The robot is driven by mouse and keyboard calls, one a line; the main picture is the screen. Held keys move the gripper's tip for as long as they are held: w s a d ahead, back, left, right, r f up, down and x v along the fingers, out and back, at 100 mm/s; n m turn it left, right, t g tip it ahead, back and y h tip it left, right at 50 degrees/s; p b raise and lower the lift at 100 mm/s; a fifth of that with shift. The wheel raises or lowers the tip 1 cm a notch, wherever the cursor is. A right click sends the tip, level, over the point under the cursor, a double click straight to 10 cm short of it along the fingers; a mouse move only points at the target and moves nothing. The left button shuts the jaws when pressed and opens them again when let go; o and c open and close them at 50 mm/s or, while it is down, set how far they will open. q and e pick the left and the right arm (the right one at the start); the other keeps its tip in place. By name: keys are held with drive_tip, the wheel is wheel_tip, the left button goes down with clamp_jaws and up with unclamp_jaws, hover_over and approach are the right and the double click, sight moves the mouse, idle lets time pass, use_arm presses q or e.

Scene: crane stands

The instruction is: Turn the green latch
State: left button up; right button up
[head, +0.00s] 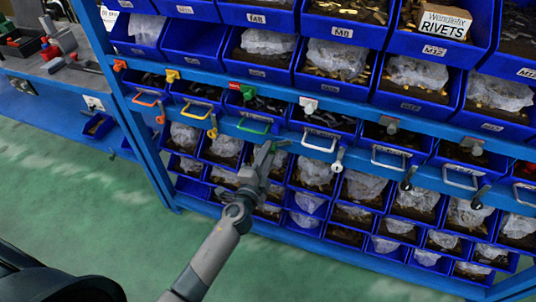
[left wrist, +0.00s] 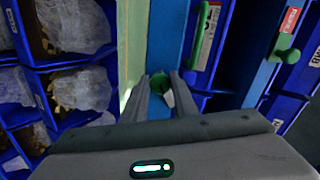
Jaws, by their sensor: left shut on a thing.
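The green latch (head: 281,144) is on the blue rail below the green handle (head: 254,126), mostly hidden behind my left gripper (head: 267,157). My left gripper reaches up from below and is shut on the latch. In the left wrist view, the fingers of my left gripper (left wrist: 163,90) close around a small part with a greenish top; its outline is mostly covered. The green handle (left wrist: 204,30) and a green knob (left wrist: 287,55) show to the right there. My right gripper is not in view.
Orange (head: 160,118), yellow (head: 212,131) and white (head: 338,160) latches sit along the same rail. Blue bins with bagged parts fill the rack above and below. A workbench (head: 62,75) stands at left. Green floor (head: 90,190) is open in front.

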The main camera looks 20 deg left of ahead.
use_arm(q)
drive_tip(key=m, duration=0.5)
drive_tip(key=shift+m, duration=0.4)
drive_tip(key=o, duration=1)
drive_tip(key=shift+r, duration=0.1)
drive_tip(key=shift+o, duration=0.2)
drive_tip(key=shift+s, duration=0.1)
drive_tip(key=s+b, duration=0.4)
drive_tip(key=s, duration=1.3)
drive_tip(key=shift+s+a, duration=0.15)
drive_tip(key=shift+a, duration=0.1)
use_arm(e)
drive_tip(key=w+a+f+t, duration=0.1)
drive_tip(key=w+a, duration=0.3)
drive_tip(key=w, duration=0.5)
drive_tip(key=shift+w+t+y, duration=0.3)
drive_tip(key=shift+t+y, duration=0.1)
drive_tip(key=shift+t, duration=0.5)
